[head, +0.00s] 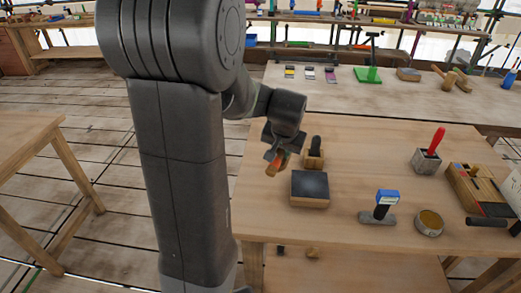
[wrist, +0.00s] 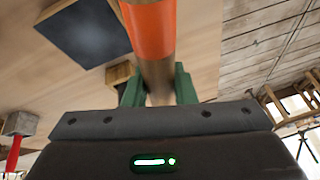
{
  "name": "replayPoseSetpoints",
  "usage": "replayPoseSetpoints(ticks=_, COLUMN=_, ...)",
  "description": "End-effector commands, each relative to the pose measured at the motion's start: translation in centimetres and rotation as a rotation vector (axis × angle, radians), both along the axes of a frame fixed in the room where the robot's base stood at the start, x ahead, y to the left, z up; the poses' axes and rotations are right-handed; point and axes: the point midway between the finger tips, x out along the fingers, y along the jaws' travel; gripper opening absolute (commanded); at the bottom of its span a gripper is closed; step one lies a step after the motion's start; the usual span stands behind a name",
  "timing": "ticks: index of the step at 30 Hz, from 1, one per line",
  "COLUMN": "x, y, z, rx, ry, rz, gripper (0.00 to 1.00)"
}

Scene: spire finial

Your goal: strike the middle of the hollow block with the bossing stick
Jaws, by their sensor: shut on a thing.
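The bossing stick (head: 273,164) is wooden with an orange band. My gripper (head: 277,155) is shut on it, above the near left part of the table. In the wrist view the stick (wrist: 148,27) runs up between the green fingers, its orange band beyond them; its far end is out of frame. A square wooden block with a flat dark top (head: 310,187), which seems to be the hollow block, sits just right of and nearer than the gripper. It also shows at the wrist view's upper left (wrist: 82,32). No hollow is visible in it. Stick and block look apart.
A small wooden block (head: 314,160) with a dark upright piece stands close behind the dark-topped block. A blue-topped stamp-like tool (head: 384,203), a round tin (head: 429,222), a grey block with a red handle (head: 426,160) and a wooden tray (head: 463,184) stand right.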

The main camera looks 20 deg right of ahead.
Motion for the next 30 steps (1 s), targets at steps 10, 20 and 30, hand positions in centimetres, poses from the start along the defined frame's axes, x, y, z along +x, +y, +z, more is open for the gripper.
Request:
replayPoseSetpoints(ticks=10, x=-6.1, y=-5.8, z=1.9, rx=-0.028, ry=0.032, rz=-0.15, gripper=0.0)
replayPoseSetpoints(ticks=20, x=-6.5, y=-6.1, z=-0.3, rx=-0.028, ry=0.035, rz=-0.159, gripper=0.0)
replayPoseSetpoints(ticks=30, x=-6.5, y=-6.1, z=-3.2, rx=-0.029, ry=0.033, rz=-0.159, gripper=0.0)
